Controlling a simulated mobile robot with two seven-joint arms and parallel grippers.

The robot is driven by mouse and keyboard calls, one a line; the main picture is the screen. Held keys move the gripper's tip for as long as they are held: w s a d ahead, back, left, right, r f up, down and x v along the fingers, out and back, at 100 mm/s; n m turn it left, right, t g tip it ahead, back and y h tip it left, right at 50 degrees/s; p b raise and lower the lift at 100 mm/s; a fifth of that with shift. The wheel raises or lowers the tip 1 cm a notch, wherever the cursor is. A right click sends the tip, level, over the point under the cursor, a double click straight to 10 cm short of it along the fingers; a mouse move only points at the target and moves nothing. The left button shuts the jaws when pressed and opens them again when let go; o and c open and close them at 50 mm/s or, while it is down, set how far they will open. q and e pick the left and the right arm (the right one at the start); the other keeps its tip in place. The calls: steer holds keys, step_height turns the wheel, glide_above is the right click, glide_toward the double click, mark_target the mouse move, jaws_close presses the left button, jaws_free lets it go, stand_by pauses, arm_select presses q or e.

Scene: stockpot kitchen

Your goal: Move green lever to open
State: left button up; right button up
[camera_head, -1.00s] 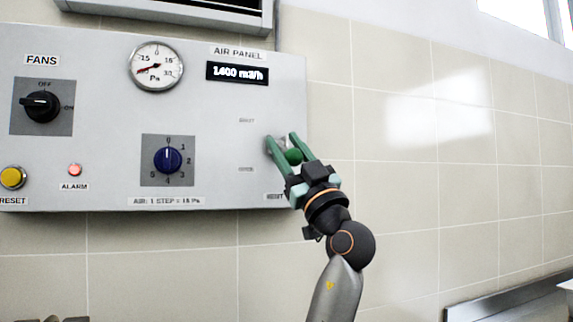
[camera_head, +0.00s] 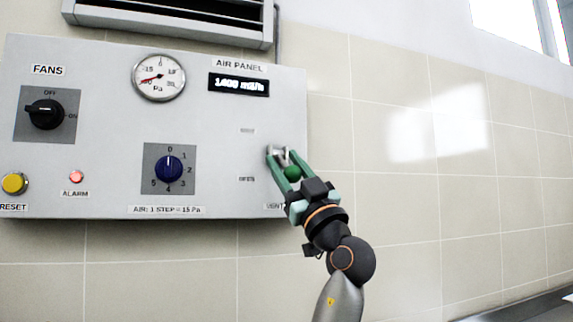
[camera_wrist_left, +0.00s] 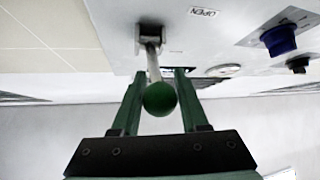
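The green lever has a pale shaft and a round green knob (camera_head: 291,173). It sits at the right edge of the grey air panel (camera_head: 215,110). In the left wrist view the knob (camera_wrist_left: 160,98) shows on its shaft, which reaches to a metal mount (camera_wrist_left: 152,38) on the panel. My left gripper (camera_head: 283,155) points at the panel with its two green fingers on either side of the knob. A gap shows on both sides of the knob in the left wrist view, so the gripper looks open. An OPEN label (camera_wrist_left: 203,12) is beside the mount. My right gripper is not in view.
The panel also carries a black fans switch (camera_head: 45,114), a blue air knob (camera_head: 169,169), a round gauge (camera_head: 159,78), a yellow reset button (camera_head: 14,183) and a red alarm lamp (camera_head: 76,176). A vent hood (camera_head: 175,22) is above. The tiled wall (camera_head: 390,210) to the right is bare.

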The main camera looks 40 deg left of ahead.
arm_select(q)
steer(key=o, duration=0.4)
steer(key=shift+d, duration=0.1)
steer(key=shift+s+d+f, duration=0.1)
steer(key=shift+d+f, duration=0.05)
steer(key=shift+f, duration=0.1)
steer(key=s+d, duration=0.2)
steer(key=d, duration=1)
steer(key=shift+s+f+b, duration=0.15)
steer(key=shift+s+b, duration=0.1)
steer(key=shift+b, duration=0.1)
steer(key=shift+d, duration=0.1)
